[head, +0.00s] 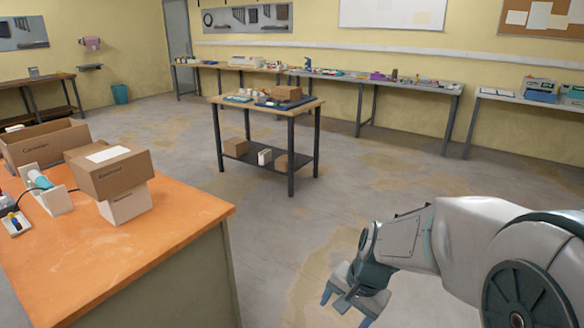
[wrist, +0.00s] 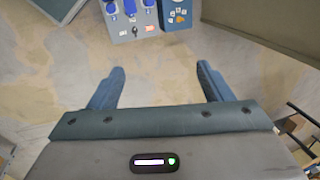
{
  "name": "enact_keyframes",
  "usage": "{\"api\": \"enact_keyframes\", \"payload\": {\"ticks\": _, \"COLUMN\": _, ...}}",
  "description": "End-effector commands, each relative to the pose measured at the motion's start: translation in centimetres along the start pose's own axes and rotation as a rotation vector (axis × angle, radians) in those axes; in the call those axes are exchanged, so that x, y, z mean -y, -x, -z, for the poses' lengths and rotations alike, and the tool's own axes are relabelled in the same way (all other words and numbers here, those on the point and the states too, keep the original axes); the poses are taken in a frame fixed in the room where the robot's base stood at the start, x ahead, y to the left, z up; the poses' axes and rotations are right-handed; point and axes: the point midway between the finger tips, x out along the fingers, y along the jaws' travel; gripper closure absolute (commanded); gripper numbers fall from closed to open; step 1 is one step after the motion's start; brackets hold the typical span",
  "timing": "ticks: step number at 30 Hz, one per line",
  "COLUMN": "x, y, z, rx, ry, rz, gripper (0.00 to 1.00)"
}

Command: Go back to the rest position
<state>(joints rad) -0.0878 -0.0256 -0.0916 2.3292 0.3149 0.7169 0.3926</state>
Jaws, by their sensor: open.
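My gripper (head: 346,306) hangs over bare floor at the lower right of the head view, to the right of the orange-topped table and apart from it. In the wrist view my gripper (wrist: 160,85) is open, its two blue fingers spread with only floor between them. Nothing is held.
The orange table (head: 150,240) at left bears a brown carton (head: 110,174) on a white box (head: 126,205) and an open cardboard box (head: 45,146). A small worktable (head: 262,112) stands mid-room. Long benches (head: 420,88) line the back wall. The floor (head: 310,220) between is clear.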

Motion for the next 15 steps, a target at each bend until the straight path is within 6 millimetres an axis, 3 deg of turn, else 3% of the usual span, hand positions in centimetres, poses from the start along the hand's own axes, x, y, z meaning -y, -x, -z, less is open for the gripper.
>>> {"api": "enact_keyframes", "payload": {"ticks": 1, "x": -0.2, "y": 2.6, "z": -0.7, "rx": -0.018, "ry": 0.059, "rz": -0.001, "gripper": 0.27}}
{"api": "enact_keyframes", "payload": {"ticks": 6, "x": -1.7, "y": 7.8, "z": -2.8, "rx": -0.068, "ry": 0.265, "rz": -0.036, "gripper": 0.27}}
{"api": "enact_keyframes", "payload": {"ticks": 12, "x": -3.9, "y": 12.7, "z": -5.1, "rx": -0.127, "ry": 0.479, "rz": -0.101, "gripper": 0.27}}
{"api": "enact_keyframes", "payload": {"ticks": 15, "x": -4.8, "y": 14.2, "z": -5.8, "rx": -0.147, "ry": 0.555, "rz": -0.133, "gripper": 0.27}}
